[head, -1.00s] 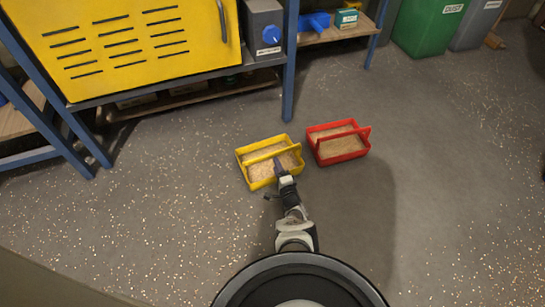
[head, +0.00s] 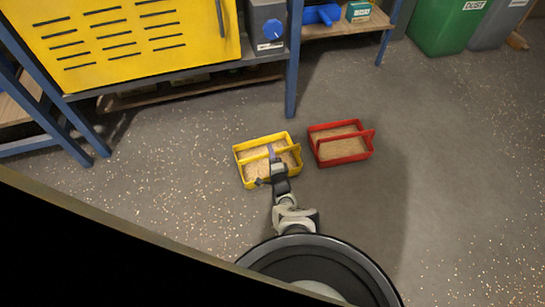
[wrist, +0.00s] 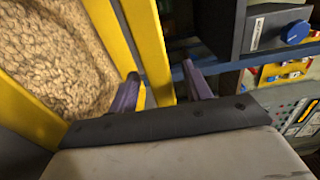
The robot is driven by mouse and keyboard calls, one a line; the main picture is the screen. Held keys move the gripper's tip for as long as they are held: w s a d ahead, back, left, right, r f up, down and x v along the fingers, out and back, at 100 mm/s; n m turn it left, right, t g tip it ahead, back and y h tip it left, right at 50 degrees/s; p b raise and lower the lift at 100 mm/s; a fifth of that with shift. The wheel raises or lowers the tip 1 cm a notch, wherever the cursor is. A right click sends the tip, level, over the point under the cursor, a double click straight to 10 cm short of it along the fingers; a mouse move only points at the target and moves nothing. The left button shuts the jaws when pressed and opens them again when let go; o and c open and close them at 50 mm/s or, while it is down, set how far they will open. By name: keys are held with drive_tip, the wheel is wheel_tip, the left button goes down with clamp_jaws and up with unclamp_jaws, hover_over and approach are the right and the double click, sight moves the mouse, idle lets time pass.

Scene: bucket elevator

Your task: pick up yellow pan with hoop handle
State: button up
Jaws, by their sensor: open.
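The yellow pan with a hoop handle (head: 241,169) stands on the floor and holds tan granules. In the wrist view its yellow bar (wrist: 149,45) runs between my two purple fingers, and granules fill the left side. My gripper (head: 272,154) is over the pan, at its handle, with my arm covering part of the near side. In the wrist view my gripper (wrist: 163,88) is open, one finger on each side of the bar. I cannot tell whether either finger touches it.
A red pan (head: 345,158) with a hoop handle stands close on the right. A blue-legged bench with a yellow panelled machine (head: 120,45) is behind. Green bin (head: 447,25) stands at the back right. Open speckled floor lies left and right.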

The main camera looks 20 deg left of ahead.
drive_tip(key=shift+w+a, duration=0.3)
drive_tip(key=shift+w, duration=0.05)
clamp_jaws()
idle(1.2)
drive_tip(key=shift+w+r, duration=0.1)
drive_tip(key=shift+r, duration=0.05)
